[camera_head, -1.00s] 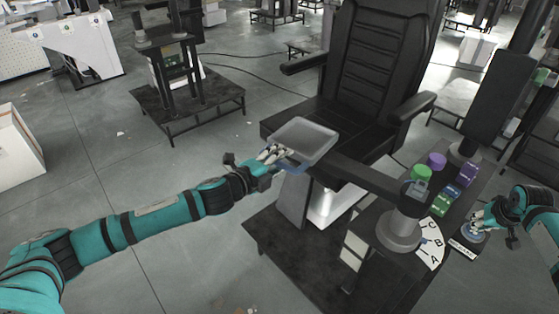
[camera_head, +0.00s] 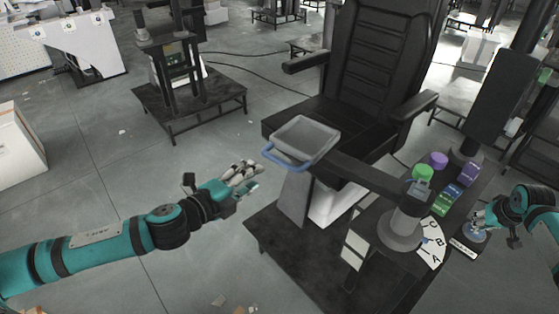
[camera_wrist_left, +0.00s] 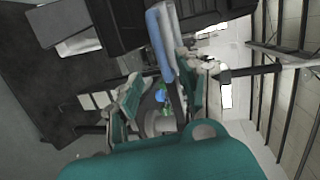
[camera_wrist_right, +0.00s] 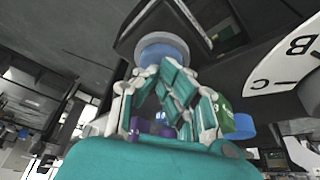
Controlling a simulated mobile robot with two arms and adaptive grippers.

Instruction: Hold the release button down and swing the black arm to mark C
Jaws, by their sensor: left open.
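The black arm (camera_head: 370,178) runs from a grey round post (camera_head: 402,228) leftward to a grey tray (camera_head: 306,136) with a blue handle (camera_head: 286,160). A white dial (camera_head: 431,247) lettered A, B and C lies by the post's foot; the arm's reading is unclear. My left gripper (camera_head: 252,178) is open and empty, apart from the handle, at its lower left. The handle also crosses the left wrist view (camera_wrist_left: 160,42). My right gripper (camera_wrist_right: 158,74) has its fingertips drawn together at the round blue-topped button (camera_wrist_right: 163,52). Whether the button is pressed down is unclear.
A black chair (camera_head: 380,70) stands behind the tray. Green (camera_head: 422,173) and purple (camera_head: 438,160) knobs and coloured labelled blocks stand beside the post. A black column (camera_head: 497,100) rises at the right. Open floor lies around my left arm.

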